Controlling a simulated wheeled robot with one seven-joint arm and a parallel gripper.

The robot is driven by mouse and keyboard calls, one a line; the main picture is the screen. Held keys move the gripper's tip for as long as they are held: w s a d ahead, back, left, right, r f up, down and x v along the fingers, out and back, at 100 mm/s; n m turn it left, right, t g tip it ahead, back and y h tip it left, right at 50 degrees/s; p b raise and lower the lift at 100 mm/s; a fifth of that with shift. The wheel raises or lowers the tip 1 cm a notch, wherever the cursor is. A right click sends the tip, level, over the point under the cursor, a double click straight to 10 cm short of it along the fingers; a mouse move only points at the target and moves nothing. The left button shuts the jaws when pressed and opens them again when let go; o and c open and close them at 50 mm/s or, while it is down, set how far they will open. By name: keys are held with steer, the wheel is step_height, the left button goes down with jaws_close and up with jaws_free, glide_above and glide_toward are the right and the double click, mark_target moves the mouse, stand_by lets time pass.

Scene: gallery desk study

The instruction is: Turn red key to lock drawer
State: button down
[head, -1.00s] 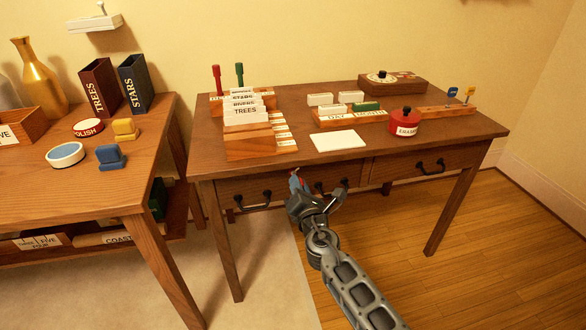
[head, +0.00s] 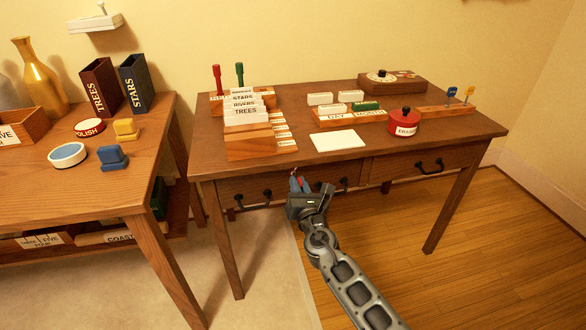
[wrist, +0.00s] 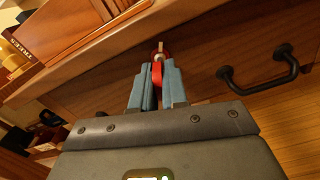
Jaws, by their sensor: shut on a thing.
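The red key (wrist: 157,74) is upright between the blue-grey fingertips in the wrist view, at the desk front. My gripper (wrist: 158,84) is shut on it. In the head view my gripper (head: 299,185) is at the left drawer (head: 232,187), and only a speck of red shows between its tips. The drawer front looks flush with the desk. A dark handle (wrist: 260,78) is right of the key in the wrist view. The keyhole and the key's far end are hidden.
The desk top above holds a card box labelled TREES (head: 250,150), a white card (head: 339,141) and a red ERASER pot (head: 405,122). A second table (head: 70,195) stands at the left. Open floor (head: 480,260) lies at the right.

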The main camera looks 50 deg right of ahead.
steer(key=n, duration=0.3)
steer(key=shift+p, duration=0.35)
steer(key=shift+r+n+p, duration=0.15)
steer(key=shift+n+p, duration=0.2)
steer(key=shift+n, duration=0.45)
steer(key=c, duration=1.1)
jaws_free()
steer(key=shift+o, duration=0.4)
steer(key=o, duration=0.4)
